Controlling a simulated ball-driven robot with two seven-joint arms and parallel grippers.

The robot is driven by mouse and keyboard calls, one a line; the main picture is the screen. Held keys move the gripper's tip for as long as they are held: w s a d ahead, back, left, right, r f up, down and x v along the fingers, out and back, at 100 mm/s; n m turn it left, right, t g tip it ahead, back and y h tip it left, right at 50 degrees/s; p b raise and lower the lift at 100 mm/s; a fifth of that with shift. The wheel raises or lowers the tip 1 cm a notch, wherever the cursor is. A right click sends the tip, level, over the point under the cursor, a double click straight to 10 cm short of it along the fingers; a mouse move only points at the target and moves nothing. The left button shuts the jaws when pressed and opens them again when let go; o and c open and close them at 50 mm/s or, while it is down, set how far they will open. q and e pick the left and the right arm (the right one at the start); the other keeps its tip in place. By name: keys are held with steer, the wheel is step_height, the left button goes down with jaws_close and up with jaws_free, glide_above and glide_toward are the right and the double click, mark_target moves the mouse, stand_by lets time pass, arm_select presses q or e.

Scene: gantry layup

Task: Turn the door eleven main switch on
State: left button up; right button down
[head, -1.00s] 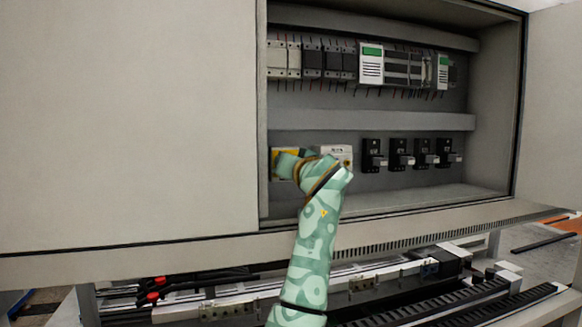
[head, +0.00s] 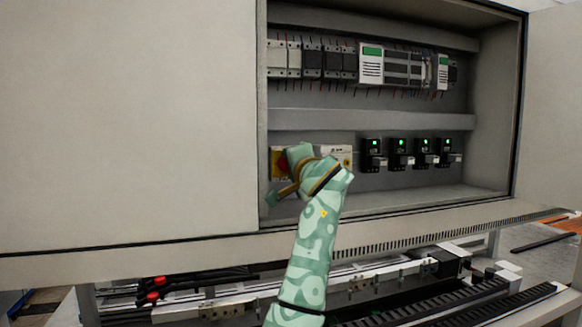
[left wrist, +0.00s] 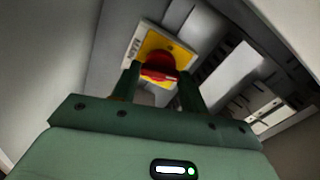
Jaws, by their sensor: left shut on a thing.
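The main switch is a red rotary knob on a yellow plate (head: 276,160), low at the left inside the open cabinet. In the left wrist view the red knob (left wrist: 157,64) sits between my finger tips, in front of its yellow plate (left wrist: 180,50). My left gripper (left wrist: 160,80) is shut on the knob. In the head view my left gripper (head: 290,172) is turned at a slant and covers much of the switch. The knob's exact angle is hard to read. My right gripper is in neither view.
Right of the switch are a pale box (head: 342,152) and several black units (head: 398,160) with lit green lights. Breakers and modules (head: 328,60) line the upper rail. A closed panel (head: 120,120) covers the left. The cabinet's bottom edge (head: 400,218) runs below my wrist.

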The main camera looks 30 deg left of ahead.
arm_select(q)
steer(key=shift+m, duration=1.6)
steer(key=shift+f, duration=0.1)
steer(key=o, duration=1)
steer(key=shift+d, duration=0.1)
steer(key=shift+w+d, duration=0.1)
steer(key=b+v, duration=0.7)
steer(key=v, duration=0.9)
steer(key=shift+s+d, duration=0.15)
steer(key=shift+s, duration=0.05)
